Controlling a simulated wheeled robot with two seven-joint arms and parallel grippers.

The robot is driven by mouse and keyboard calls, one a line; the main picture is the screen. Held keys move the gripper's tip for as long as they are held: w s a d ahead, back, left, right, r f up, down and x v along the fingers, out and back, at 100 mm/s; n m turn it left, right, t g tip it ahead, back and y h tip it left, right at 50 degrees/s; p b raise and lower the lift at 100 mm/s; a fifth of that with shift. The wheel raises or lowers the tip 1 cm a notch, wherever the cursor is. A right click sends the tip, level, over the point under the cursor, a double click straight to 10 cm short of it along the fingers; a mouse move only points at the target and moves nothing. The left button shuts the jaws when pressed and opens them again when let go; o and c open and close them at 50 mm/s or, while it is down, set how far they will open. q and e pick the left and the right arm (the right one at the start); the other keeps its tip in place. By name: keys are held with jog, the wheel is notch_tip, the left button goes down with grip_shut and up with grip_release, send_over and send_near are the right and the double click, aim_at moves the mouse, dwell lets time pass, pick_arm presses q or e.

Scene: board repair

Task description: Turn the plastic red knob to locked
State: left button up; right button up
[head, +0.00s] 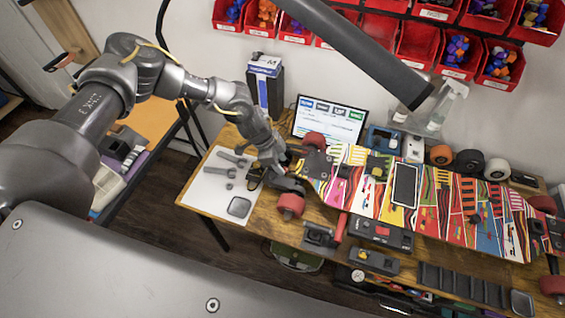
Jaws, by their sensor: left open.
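My left gripper (273,172) reaches down at the left end of a colourful patterned skateboard deck (430,200), beside its truck and red wheels (291,204). Its fingers are small and dark here, and I see nothing held between them. A black box (398,241) on the front of the bench has a small red part (382,230) on top. I cannot tell whether that is the red knob, nor which way it is turned. The left gripper is apart from this box, to its left. My right gripper is not in view.
A white mat (212,200) with wrenches lies left of the gripper. A phone-like device (404,185) lies on the deck. A laptop (328,122), spare wheels (468,161) and spray bottles (445,104) stand behind. A black compartment tray (462,284) lies in front. Red bins (417,44) hang above.

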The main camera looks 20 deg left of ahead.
aim_at(286, 170)
pick_arm(q)
jog(key=shift+x, duration=1.15)
grip_shut()
